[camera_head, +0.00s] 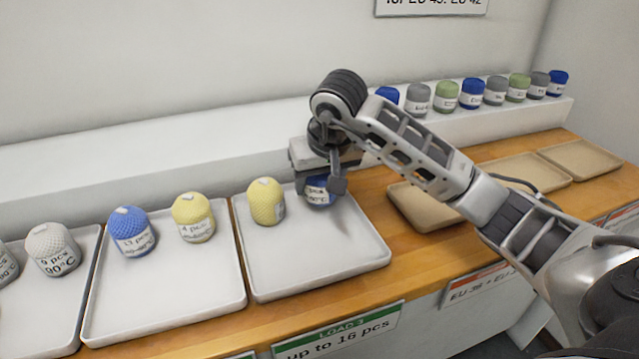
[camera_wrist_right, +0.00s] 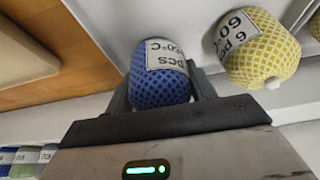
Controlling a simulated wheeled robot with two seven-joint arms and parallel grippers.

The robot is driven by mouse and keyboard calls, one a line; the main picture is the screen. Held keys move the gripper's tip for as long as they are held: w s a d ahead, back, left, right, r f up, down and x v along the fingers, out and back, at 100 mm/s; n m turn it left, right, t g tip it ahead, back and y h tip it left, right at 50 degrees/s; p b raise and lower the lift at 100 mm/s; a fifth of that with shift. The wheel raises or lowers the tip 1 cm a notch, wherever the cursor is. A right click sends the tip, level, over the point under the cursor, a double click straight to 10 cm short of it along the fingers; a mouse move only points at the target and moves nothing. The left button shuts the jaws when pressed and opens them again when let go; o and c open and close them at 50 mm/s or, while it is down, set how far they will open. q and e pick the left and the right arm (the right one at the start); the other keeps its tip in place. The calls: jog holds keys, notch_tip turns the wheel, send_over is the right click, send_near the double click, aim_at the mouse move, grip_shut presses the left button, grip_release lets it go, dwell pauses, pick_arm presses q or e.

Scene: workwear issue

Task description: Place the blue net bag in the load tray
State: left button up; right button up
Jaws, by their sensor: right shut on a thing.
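A dark blue net bag (camera_head: 318,191) with a white label is between the fingers of my right gripper (camera_head: 328,187). In the right wrist view this bag (camera_wrist_right: 158,92) sits between the two fingers (camera_wrist_right: 160,95), which are shut on it. The gripper is at the back right of the load tray (camera_head: 340,255), a white tray behind a green "LOAD 3" sign. I cannot tell whether the bag touches the tray floor. A yellow net bag (camera_head: 266,202) stands in the same tray, just left of the gripper; it also shows in the wrist view (camera_wrist_right: 258,48). My left gripper is out of view.
The white tray to the left (camera_head: 165,300) holds a lighter blue bag (camera_head: 132,231) and a yellow bag (camera_head: 193,217). A grey-white bag (camera_head: 53,249) is farther left. Tan trays (camera_head: 425,215) lie right, under my arm. Several rolled items line the back shelf (camera_head: 440,122). The load tray's front is clear.

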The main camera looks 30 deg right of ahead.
jog(key=shift+f, duration=0.6)
jog(key=shift+f, duration=0.2)
jog(key=o, duration=0.7)
jog(key=shift+r, duration=0.1)
